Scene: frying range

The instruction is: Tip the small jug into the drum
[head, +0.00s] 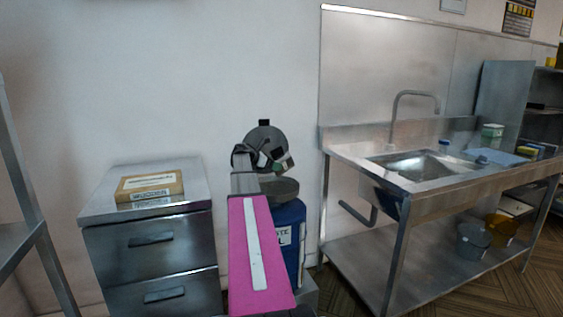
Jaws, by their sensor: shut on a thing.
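My pink arm hides the drum's left side. My gripper (276,162) is above the drum and seems small and crowded in this view. A grey rounded body (264,138) at the gripper looks like the small jug, held above the drum top. Its mouth and exact tilt cannot be made out, nor any liquid. The fingertips are partly hidden.
A steel drawer cabinet (96,208) with a cardboard box (150,188) on top stands close on the left. A steel sink bench (410,205) is close on the right, with buckets (473,241) on its lower shelf. A wall is behind the drum.

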